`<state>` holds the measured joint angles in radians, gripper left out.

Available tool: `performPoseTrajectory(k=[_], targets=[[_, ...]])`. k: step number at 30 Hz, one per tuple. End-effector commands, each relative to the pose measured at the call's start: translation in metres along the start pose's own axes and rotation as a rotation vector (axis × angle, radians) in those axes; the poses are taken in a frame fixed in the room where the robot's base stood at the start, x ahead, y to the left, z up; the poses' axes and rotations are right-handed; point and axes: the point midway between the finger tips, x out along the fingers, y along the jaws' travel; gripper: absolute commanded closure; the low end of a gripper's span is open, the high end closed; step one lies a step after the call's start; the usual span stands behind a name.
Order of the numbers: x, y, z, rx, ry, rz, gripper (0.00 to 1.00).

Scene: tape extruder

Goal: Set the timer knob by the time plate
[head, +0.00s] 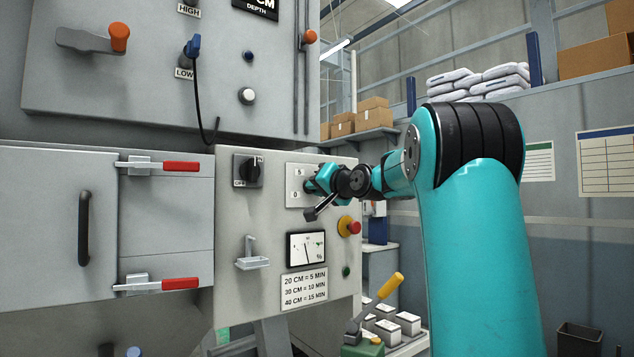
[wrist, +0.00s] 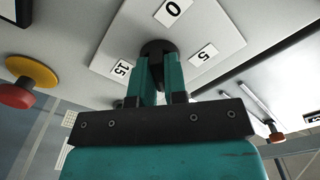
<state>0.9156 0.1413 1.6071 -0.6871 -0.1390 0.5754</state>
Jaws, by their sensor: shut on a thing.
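The timer knob (wrist: 157,47) is a dark round knob on a pale dial plate (wrist: 112,38). The labels 0, 5 and 15 show around it in the wrist view; any other label is hidden behind my gripper. My gripper (wrist: 160,70) is shut on the knob with its two teal fingers. In the head view my gripper (head: 313,186) covers the knob, and 5 and 0 show at the left of the dial plate (head: 292,183). The knob's pointer cannot be made out. The time plate (head: 304,288) reads 20 CM = 5 MIN, 30 CM = 10 MIN, 40 CM = 15 MIN.
A black rotary switch (head: 248,171) is left of the dial. A red button on yellow (head: 349,226) and a meter (head: 306,249) sit below. A depth sign (head: 256,5) is cut off at the top. A yellow-handled lever (head: 385,290) stands low right.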

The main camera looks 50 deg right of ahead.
Motion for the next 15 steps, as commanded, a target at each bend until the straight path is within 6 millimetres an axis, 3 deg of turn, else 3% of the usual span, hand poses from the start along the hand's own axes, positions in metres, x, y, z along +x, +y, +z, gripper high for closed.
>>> performPoseTrajectory(k=[15], targets=[[0.0005,-0.0002,0.0004,0.493,-0.007,0.005,1.00]])
